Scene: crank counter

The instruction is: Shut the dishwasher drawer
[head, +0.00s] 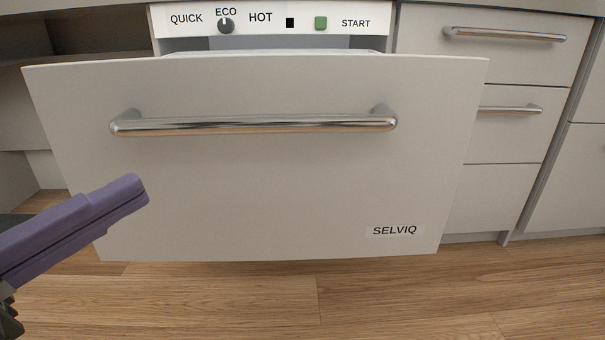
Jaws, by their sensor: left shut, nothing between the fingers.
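The dishwasher drawer (270,190) stands pulled out toward me, with a white front marked SELVIQ and a chrome bar handle (255,125) across its upper part. A narrow gap shows above the front's top edge, below the control panel (270,19). My left gripper (140,190) comes in from the left, with its purple fingers together and empty. It is in front of the drawer's lower left part, below the handle's left end. I cannot tell whether it touches the front. My right gripper is not in view.
The panel carries a dial (226,27) and a green button (320,23). Closed cabinet drawers (490,45) with bar handles are on the right. An open recess (25,110) is on the left. The wooden floor (400,295) in front looks clear.

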